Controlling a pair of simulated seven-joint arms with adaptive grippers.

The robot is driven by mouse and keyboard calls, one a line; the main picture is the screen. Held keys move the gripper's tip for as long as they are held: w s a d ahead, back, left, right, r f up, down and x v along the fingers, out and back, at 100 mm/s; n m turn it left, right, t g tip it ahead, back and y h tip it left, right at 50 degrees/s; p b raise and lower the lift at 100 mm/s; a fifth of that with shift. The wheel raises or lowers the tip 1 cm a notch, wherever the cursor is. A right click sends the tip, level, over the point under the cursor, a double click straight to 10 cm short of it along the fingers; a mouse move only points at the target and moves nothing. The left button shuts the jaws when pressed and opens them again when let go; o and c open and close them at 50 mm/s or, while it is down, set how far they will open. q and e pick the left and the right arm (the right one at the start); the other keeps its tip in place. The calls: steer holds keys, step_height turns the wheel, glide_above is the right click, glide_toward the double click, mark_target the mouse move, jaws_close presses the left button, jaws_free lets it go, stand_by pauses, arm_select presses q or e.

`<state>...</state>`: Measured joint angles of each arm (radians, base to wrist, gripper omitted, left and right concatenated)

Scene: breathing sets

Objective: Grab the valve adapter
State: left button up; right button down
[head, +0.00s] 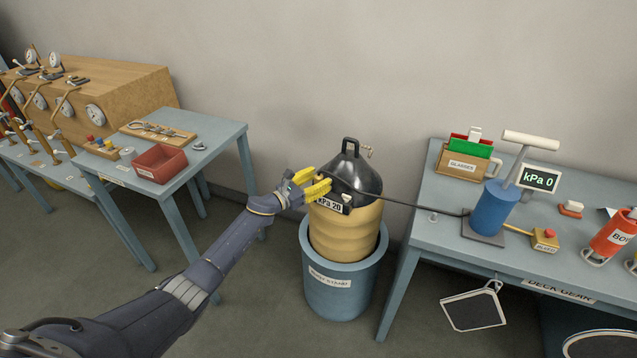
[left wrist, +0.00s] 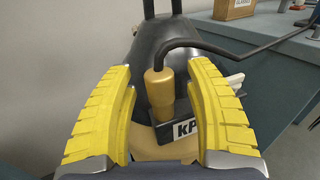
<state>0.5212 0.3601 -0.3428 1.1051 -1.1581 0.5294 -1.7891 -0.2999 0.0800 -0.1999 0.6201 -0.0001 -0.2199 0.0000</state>
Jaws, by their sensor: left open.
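The valve adapter looks to be the tan cylinder (left wrist: 160,95) at the end of a black hose (left wrist: 215,48), seated on the black top of a tan tank (head: 345,228). In the head view my left gripper's yellow fingers mostly hide it. My left gripper (head: 320,181) is open at the tank's left front. In the left wrist view its fingers (left wrist: 160,80) stand on either side of the tan cylinder, with gaps on both sides. My right gripper is not in view.
The tank stands in a blue tub (head: 338,290) with a kPa 20 display (head: 331,206) on its front. The hose runs right to a blue pump (head: 494,208) on the right table (head: 437,240). A left table (head: 203,133) holds a red bin (head: 160,163).

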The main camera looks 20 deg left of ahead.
mark_target(319, 176)
arm_select(q)
jaws_close()
stand_by(0.3)
steer(key=shift+r, duration=0.15)
step_height(319, 176, up, 20)
stand_by(1.1)
